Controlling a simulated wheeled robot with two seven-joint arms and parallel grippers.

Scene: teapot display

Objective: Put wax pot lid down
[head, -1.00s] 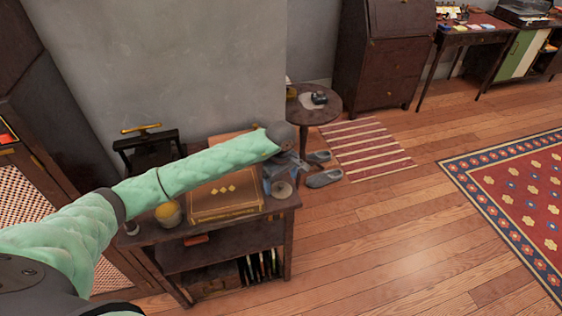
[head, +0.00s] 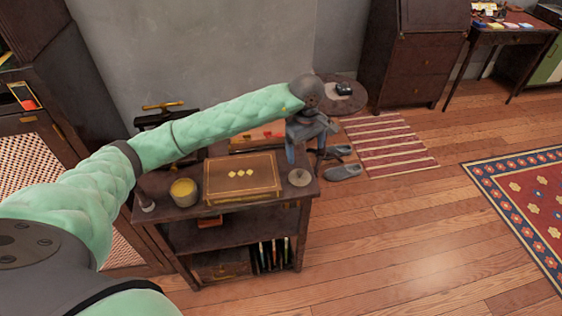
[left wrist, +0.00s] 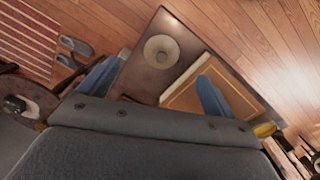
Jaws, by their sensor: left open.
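The round, pale wax pot lid (head: 299,177) with a small knob lies on the right end of the dark shelf top (head: 196,211). It also shows in the left wrist view (left wrist: 161,51), beyond my fingers. My left gripper (head: 314,151) is open and empty, above and behind the lid, apart from it. Its two blue-grey fingers show spread in the left wrist view (left wrist: 163,68). The wax pot (head: 184,193), with yellow contents, stands uncovered on the left part of the shelf top. My right gripper is not in view.
A brown box with gold marks (head: 240,185) lies between pot and lid. A dark press (head: 163,117) stands behind the pot, partly behind my arm. A round side table (head: 352,101), grey slippers (head: 343,172) and a striped rug (head: 390,145) are to the right.

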